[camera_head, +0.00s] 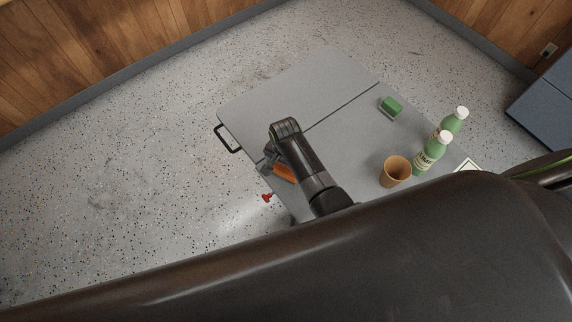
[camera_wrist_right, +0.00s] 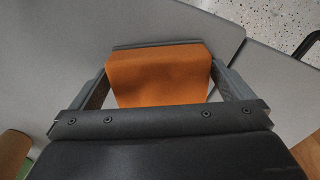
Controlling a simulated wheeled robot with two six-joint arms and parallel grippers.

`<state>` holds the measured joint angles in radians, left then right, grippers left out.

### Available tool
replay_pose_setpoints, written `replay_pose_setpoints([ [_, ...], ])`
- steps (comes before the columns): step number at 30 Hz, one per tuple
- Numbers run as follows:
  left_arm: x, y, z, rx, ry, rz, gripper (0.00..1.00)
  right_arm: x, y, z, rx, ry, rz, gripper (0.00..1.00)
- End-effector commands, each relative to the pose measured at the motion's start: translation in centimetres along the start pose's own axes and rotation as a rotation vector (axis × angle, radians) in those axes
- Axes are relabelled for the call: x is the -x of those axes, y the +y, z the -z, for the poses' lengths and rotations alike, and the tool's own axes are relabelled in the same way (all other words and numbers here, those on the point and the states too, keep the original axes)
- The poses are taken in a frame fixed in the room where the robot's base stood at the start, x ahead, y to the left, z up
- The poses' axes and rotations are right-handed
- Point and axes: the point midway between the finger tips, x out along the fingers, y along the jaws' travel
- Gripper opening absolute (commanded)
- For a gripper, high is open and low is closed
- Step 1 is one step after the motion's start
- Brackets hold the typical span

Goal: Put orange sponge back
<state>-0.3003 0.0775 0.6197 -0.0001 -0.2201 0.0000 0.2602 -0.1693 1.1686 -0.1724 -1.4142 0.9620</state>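The orange sponge (camera_head: 284,173) shows partly beside my right gripper (camera_head: 268,160) near the left edge of the grey table; my right arm hides part of it. In the right wrist view the orange sponge (camera_wrist_right: 160,75) fills the gap between the two fingers of my right gripper (camera_wrist_right: 160,66). The fingers appear to touch its sides, so the gripper looks shut on it. A grey bar (camera_wrist_right: 157,44) lies along the sponge's far side. Whether the sponge touches the table is hard to tell. My left gripper is not in view.
The grey folding table (camera_head: 300,88) has a seam across it and a black handle (camera_head: 228,138). A green sponge (camera_head: 391,105), two green bottles (camera_head: 430,152) (camera_head: 453,121) and a brown cup (camera_head: 396,171) stand on the right half. The far half is clear. A red part (camera_head: 266,198) shows below the left edge.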

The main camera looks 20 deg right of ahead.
Motion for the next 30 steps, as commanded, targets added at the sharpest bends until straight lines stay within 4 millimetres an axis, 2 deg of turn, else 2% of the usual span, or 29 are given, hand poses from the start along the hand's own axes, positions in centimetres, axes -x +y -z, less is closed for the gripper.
replay_pose_setpoints([
  [8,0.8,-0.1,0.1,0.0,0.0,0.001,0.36,0.9,0.0,0.0,0.0,0.001,0.0,1.0],
  [23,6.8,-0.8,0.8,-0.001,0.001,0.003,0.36,6.6,0.0,0.0,0.0,0.001,0.001,1.0],
  [30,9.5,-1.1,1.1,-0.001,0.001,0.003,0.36,10.0,-0.1,0.0,0.0,0.001,0.001,1.0],
])
